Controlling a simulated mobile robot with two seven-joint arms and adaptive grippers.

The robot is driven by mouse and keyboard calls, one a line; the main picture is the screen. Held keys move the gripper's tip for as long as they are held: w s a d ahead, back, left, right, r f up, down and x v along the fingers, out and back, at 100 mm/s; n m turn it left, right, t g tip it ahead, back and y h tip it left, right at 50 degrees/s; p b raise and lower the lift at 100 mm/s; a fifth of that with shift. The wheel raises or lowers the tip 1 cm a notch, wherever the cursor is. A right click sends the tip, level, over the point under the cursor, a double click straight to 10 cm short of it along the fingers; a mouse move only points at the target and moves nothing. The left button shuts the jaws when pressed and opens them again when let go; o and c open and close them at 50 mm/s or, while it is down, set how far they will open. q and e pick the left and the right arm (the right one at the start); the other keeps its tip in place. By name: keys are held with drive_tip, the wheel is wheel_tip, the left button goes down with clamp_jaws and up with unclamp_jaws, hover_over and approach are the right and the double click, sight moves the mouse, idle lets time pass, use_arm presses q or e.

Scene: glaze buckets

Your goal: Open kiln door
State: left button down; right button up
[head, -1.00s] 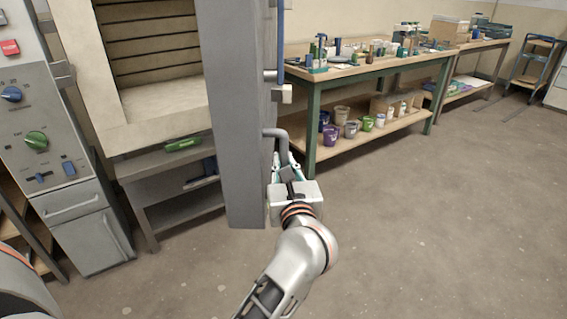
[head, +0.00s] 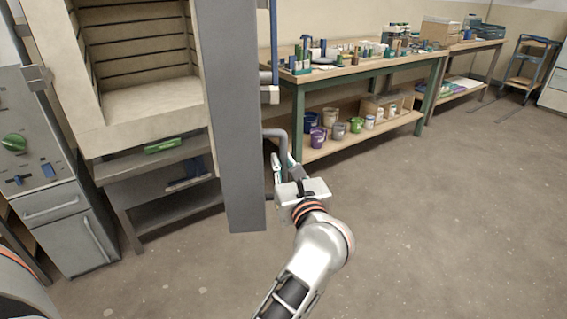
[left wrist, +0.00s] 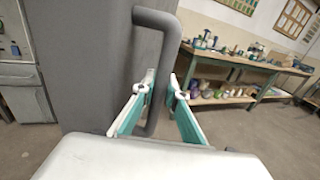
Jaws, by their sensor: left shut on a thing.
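The kiln (head: 148,112) stands at the left of the head view, its pale brick-lined chamber exposed. Its grey door (head: 232,120) stands open and is seen nearly edge-on. A grey bar handle (head: 276,134) sticks out from the door's right side; it also shows large in the left wrist view (left wrist: 168,45). My left gripper (head: 284,165) is at the lower part of this handle. In the left wrist view its teal-and-white fingers (left wrist: 162,86) are shut around the bar, one on each side. My right gripper is not in view.
A control panel with a green knob (head: 14,143) stands left of the kiln. Behind the door is a green-legged workbench (head: 297,100) with tools on top and several buckets (head: 318,136) on its lower shelf. The floor (head: 430,230) at front right is clear.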

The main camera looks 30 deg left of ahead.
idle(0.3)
use_arm(q)
drive_tip(key=c, duration=2)
unclamp_jaws()
drive_tip(key=shift+s+a, duration=0.1)
